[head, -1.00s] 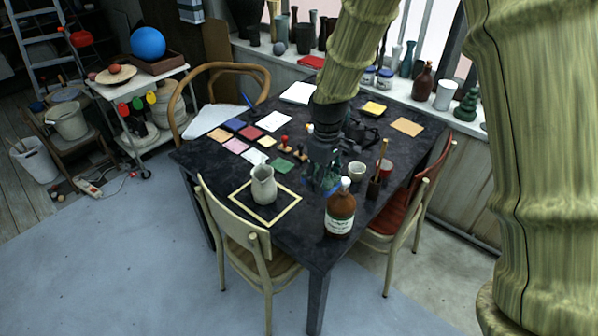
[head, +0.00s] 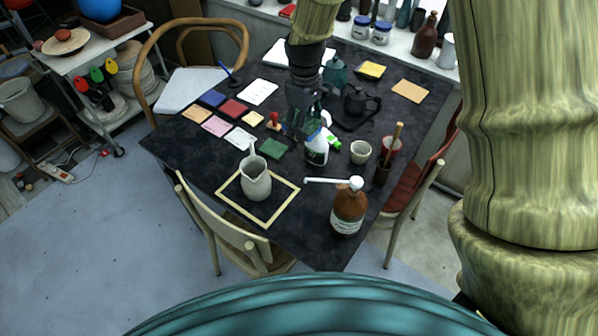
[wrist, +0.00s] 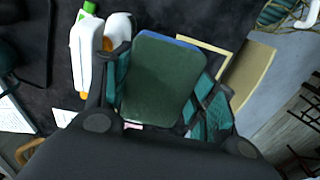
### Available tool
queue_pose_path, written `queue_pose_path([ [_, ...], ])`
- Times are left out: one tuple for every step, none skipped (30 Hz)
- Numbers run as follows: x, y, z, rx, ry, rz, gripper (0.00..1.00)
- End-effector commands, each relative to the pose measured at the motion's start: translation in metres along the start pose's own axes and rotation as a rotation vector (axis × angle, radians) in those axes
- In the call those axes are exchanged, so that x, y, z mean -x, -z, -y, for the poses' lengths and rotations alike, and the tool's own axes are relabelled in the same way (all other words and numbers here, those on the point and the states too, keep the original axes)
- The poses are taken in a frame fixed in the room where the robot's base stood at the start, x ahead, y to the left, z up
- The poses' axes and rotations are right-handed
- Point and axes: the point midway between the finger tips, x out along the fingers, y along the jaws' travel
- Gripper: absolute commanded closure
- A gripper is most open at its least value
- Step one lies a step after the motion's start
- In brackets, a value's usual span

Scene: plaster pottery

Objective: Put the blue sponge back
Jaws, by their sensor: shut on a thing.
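My gripper (wrist: 163,92) is shut on the blue sponge (wrist: 160,85), one finger at each side. In the wrist view its broad dark green face fills the space between the fingers, with a thin blue edge along the top. There the sponge is hard to make out against the fingers. The height of the sponge above the table is not clear.
A grey jug (head: 256,182) stands inside a pale square outline (head: 228,202) at the front. A brown pump bottle (head: 348,212), a cup (head: 360,152) and a dark teapot (head: 358,102) stand to the right. Several coloured squares, one green (head: 272,148), lie to the left.

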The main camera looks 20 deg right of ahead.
Motion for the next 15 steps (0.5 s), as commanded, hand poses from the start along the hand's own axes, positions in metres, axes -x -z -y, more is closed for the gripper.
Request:
queue_pose_path([
  [-0.012, 0.0, 0.001, 0.001, 0.0, 0.001, 0.73],
  [-0.017, 0.001, 0.001, 0.002, 0.0, 0.001, 0.73],
  [-0.025, 0.001, 0.001, 0.002, 0.0, 0.002, 0.73],
  [-0.03, 0.001, 0.001, 0.003, 0.0, 0.002, 0.73],
  [-0.036, 0.001, 0.001, 0.003, 0.0, 0.001, 0.73],
  [-0.043, 0.002, 0.001, 0.003, 0.0, 0.001, 0.73],
  [-0.05, 0.002, 0.002, 0.004, 0.0, 0.002, 0.73],
  [-0.057, 0.002, 0.002, 0.004, 0.001, 0.002, 0.73],
  [-0.065, 0.002, 0.002, 0.004, 0.001, 0.002, 0.73],
  [-0.07, 0.002, 0.002, 0.004, 0.0, 0.001, 0.73],
  [-0.076, 0.002, 0.002, 0.004, 0.001, 0.001, 0.73],
  [-0.086, 0.002, 0.002, 0.004, 0.001, 0.002, 0.73],
  [-0.092, 0.002, 0.002, 0.004, 0.001, 0.002, 0.73],
  [-0.096, 0.002, 0.002, 0.004, 0.001, 0.001, 0.73],
  [-0.103, 0.002, 0.002, 0.004, 0.0, 0.0, 0.73],
])
